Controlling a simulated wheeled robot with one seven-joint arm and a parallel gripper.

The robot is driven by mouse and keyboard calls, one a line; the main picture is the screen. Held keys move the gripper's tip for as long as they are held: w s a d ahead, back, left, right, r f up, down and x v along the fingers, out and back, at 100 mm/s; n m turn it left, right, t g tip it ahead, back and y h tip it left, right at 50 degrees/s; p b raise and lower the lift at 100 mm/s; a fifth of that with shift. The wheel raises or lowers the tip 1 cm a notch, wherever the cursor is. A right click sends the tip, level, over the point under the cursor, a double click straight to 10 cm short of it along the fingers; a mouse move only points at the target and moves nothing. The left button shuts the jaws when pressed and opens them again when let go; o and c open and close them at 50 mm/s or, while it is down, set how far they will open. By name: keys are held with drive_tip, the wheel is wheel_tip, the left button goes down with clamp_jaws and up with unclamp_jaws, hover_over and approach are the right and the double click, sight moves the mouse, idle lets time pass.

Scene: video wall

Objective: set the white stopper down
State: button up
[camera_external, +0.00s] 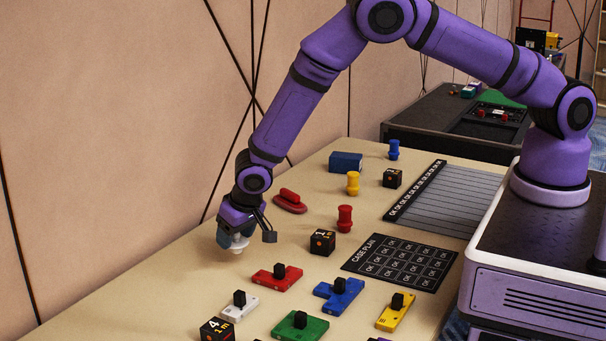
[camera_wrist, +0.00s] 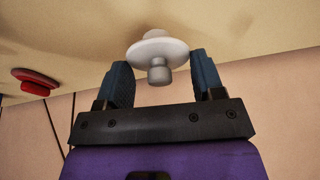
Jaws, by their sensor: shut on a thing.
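The white stopper (camera_external: 238,247) is held in my gripper (camera_external: 236,238), low over the tabletop near the table's wall-side edge. In the wrist view the stopper (camera_wrist: 158,50) shows a wide round flange and a short knob, between the two blue-grey fingers of my gripper (camera_wrist: 158,62). My gripper is shut on it. I cannot tell whether the stopper touches the table.
A red oval-based piece (camera_external: 290,201) lies behind my gripper. A black cube (camera_external: 322,242), a red knobbed block (camera_external: 277,278) and a white knobbed block (camera_external: 239,306) stand nearby. The tabletop (camera_external: 165,285) left of my gripper is clear up to its edge.

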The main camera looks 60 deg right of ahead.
drive_tip(key=s+d+m, duration=0.1)
drive_tip(key=s+d, duration=0.1)
drive_tip(key=d, duration=0.2)
drive_tip(key=s+d, duration=0.3)
drive_tip(key=d, duration=0.1)
drive_tip(key=s+d+m+h, duration=0.1)
drive_tip(key=s+d, duration=0.2)
drive_tip(key=d, duration=0.1)
drive_tip(key=shift+d+m, duration=0.1)
drive_tip(key=shift+m, duration=0.2)
drive_tip(key=shift+w+d, duration=0.1)
drive_tip(key=shift+w, duration=0.05)
drive_tip(key=w, duration=0.5)
drive_tip(key=w+a+f, duration=0.1)
drive_tip(key=w, duration=0.4)
drive_tip(key=w+a, duration=0.1)
drive_tip(key=w, duration=0.4)
drive_tip(key=shift+a+f, duration=0.2)
drive_tip(key=shift+f, duration=1.8)
drive_tip(key=shift+f, duration=0.1)
drive_tip(key=o, duration=0.9)
